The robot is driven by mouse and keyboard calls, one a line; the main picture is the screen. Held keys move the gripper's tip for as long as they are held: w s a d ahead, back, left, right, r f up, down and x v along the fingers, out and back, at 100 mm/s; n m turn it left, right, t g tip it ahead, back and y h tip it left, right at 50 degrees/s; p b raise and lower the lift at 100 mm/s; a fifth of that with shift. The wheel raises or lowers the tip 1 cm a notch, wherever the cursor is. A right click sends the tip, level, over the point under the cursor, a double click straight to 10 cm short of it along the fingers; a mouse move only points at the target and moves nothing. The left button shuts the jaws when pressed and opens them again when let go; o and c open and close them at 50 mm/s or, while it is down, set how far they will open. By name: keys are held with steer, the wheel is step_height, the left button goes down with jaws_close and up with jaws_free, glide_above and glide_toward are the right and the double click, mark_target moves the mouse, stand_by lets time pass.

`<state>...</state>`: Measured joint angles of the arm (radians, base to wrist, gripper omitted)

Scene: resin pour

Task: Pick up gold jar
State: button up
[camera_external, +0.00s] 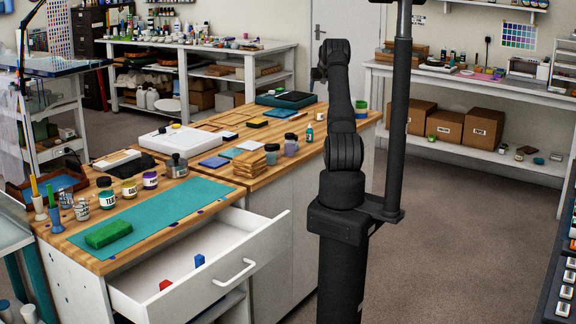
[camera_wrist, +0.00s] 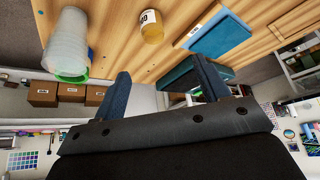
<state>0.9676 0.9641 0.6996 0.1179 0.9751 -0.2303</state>
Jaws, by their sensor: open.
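In the external view a jar with gold-yellow contents, a dark lid and a white label that seems to start "GOL" (camera_external: 129,190) stands upright on the front wooden counter, between a teal jar (camera_external: 106,195) and a purple jar (camera_external: 150,182). My gripper (camera_external: 318,75) is far from it, high over the back counter, small and partly hidden by my arm. In the wrist view my gripper (camera_wrist: 163,84) is open, its two dark fingers apart with nothing between them. A yellowish labelled jar (camera_wrist: 151,28) shows beyond the fingers; I cannot tell whether it is the same jar.
A teal mat (camera_external: 150,215) with a green block (camera_external: 108,235) lies in front of the jars. The drawer below (camera_external: 255,235) is pulled open. Stacked wood pieces (camera_external: 222,170) stand nearby. Translucent cups (camera_wrist: 68,42) and a blue box (camera_wrist: 218,36) show in the wrist view.

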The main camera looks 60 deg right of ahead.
steer(key=s+d, duration=0.1)
glide_toward(319, 113)
steer(key=w+d+f, duration=0.1)
steer(key=d+f, duration=0.2)
steer(key=w+d+f, duration=0.1)
steer(key=shift+w+d+f, duration=0.15)
steer(key=shift+w+f, duration=0.05)
steer(key=shift+w, duration=0.15)
steer(key=x, duration=0.2)
steer(key=a+x, duration=0.1)
steer(key=x, duration=0.1)
steer(key=shift+w+d+f, duration=0.1)
steer(key=shift+f, duration=0.2)
steer(key=shift+w+d+f, duration=0.2)
steer(key=shift+f, duration=0.35)
steer(key=c, duration=1.1)
